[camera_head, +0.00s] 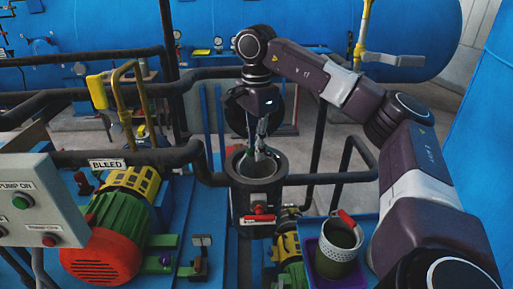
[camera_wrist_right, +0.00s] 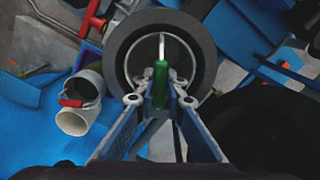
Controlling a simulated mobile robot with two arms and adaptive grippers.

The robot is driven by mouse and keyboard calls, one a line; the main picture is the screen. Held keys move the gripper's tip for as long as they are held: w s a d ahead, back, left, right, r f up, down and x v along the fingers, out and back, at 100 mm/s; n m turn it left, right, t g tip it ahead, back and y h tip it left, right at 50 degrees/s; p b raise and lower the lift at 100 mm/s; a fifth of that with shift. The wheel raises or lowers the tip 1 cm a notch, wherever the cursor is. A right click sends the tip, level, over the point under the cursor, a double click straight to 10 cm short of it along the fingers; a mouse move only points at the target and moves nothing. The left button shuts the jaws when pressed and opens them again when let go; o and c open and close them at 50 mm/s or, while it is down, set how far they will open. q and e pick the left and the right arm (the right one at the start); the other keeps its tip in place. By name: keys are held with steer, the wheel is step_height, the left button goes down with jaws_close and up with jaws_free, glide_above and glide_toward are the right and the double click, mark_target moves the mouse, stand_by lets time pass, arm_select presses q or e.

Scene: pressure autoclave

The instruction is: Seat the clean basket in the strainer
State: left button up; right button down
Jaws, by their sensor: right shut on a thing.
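The strainer (camera_head: 258,197) is a dark upright cylinder with an open top, in the middle of the head view. In the right wrist view its thick dark rim (camera_wrist_right: 113,48) faces the camera. My right gripper (camera_head: 259,150) is directly above the mouth, pointing down, shut on the green grip (camera_wrist_right: 160,84) of the clean basket's wire handle. The handle lines up with the opening. The basket body is mostly hidden by the gripper and rim; I cannot tell how deep it sits. My left gripper is not in view.
Another basket (camera_head: 338,241), with a red handle, stands in a purple tray (camera_head: 325,270) at right. A red-handled valve (camera_head: 259,214) is on the strainer's front. Black pipes flank the strainer; a green and red pump (camera_head: 105,240) and control box (camera_head: 38,205) are at left.

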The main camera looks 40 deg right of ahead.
steer(key=shift+f+b, duration=1)
steer(key=shift+f, duration=0.7)
steer(key=c, duration=1.9)
jaws_free()
steer(key=shift+r, duration=6.05)
